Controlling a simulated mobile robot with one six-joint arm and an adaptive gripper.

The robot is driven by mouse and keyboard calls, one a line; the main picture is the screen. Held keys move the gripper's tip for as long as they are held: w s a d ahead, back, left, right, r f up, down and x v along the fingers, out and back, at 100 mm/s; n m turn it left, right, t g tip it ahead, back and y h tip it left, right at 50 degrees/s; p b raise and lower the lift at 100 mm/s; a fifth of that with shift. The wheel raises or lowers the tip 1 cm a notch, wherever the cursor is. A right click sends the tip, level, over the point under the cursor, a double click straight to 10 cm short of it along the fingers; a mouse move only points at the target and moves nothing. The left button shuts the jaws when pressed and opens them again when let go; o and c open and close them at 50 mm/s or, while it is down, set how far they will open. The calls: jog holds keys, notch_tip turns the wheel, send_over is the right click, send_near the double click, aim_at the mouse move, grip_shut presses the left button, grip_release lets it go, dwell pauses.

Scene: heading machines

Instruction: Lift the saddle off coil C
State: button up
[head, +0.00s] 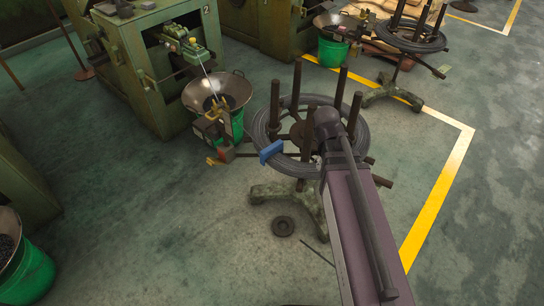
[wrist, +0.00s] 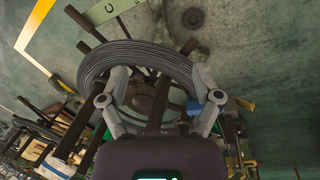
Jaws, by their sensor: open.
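The blue saddle (head: 270,152) sits over the left side of the grey wire coil (head: 262,128) on its stand. In the wrist view blue parts of the saddle (wrist: 246,104) show at either side of my right finger, which hides its middle. The coil (wrist: 135,52) curves across the wrist view beyond my fingers. My gripper (wrist: 160,76) is open, with its two fingers spread wide and nothing seen between them held. A plate marked C (wrist: 110,9) shows at the top of the wrist view.
Dark upright posts (head: 342,85) rise around the coil. A metal bowl (head: 232,92) on a green bucket and a green machine (head: 150,75) stand to the left. Another coil stand (head: 408,35) is at the back right.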

jog(key=w+a+f+n+t+h+b, duration=0.1)
jog(key=w+a+f+n+h+b, duration=0.2)
jog(key=w+a+f+n+b, duration=0.35)
jog(key=n+t+h+b, duration=0.4)
jog(key=n+t+b, duration=0.3)
jog(key=n+b, duration=0.8)
send_near(270, 148)
jog(key=s+a, duration=0.1)
jog(key=a, duration=0.1)
jog(key=shift+s+a+r, duration=0.15)
jog(key=shift+a+r, duration=0.05)
jog(key=shift+r, duration=0.2)
jog(key=shift+d+f, duration=0.1)
jog(key=shift+d, duration=0.05)
jog(key=b+x, duration=0.3)
jog(key=x, duration=0.4)
jog(key=shift+d+b, duration=0.15)
jog(key=shift+b, duration=0.15)
jog(key=shift+w+d+f, duration=0.15)
jog(key=shift+w+d, duration=0.3)
